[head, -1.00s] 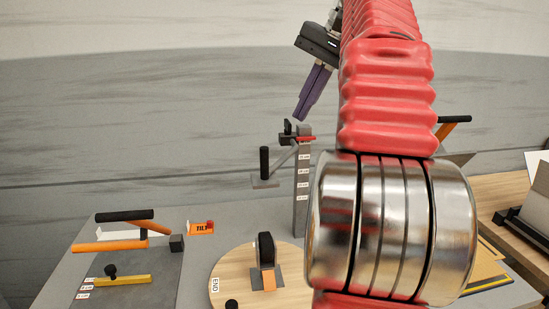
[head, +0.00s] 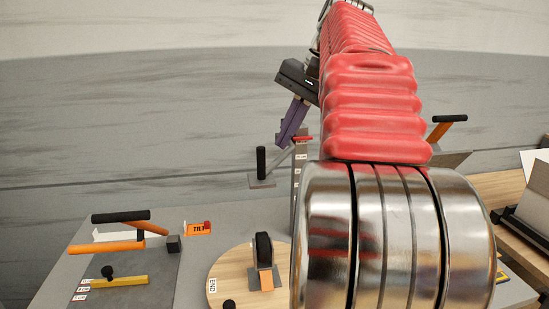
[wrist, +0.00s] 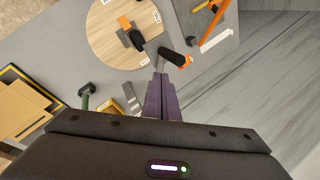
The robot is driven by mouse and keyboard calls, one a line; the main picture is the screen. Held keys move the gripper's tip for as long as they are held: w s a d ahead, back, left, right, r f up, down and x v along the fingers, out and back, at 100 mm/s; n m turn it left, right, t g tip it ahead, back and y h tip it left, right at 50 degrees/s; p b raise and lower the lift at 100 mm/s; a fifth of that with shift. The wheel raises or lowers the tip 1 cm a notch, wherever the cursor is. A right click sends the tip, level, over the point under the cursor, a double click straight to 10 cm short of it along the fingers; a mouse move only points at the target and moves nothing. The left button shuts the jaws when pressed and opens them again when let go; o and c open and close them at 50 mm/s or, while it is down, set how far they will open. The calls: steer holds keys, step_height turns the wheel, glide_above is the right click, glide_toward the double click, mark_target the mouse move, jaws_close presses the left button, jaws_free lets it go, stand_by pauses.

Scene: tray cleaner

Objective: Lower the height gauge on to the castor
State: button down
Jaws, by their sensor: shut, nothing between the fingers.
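The height gauge is a grey upright post (head: 296,190) with white scale labels and a red pointer (head: 303,138). Its side arm carries a flat grey plate (head: 262,184) with an upright black handle (head: 261,162). The castor (head: 263,247), a black wheel in a grey bracket with an orange part, stands on the round wooden turntable (head: 222,272), below the plate and apart from it. My gripper (head: 281,141) has purple fingers, shut and empty, above and to the right of the handle. In the wrist view its fingertips (wrist: 160,76) point toward the handle (wrist: 171,56). My arm hides part of the post.
Orange levers with a black grip (head: 120,216) and a yellow bar (head: 118,282) stand on a panel at the left. A red TILT tag (head: 198,228) is behind the turntable. Another orange lever (head: 440,130) and a wooden bench (head: 500,190) are at the right.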

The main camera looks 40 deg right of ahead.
mark_target(270, 169)
steer(key=x, duration=0.6)
steer(key=shift+w+f, duration=0.15)
steer(key=shift+f, duration=0.1)
steer(key=shift+d+f, duration=0.1)
steer(key=shift+f, duration=0.05)
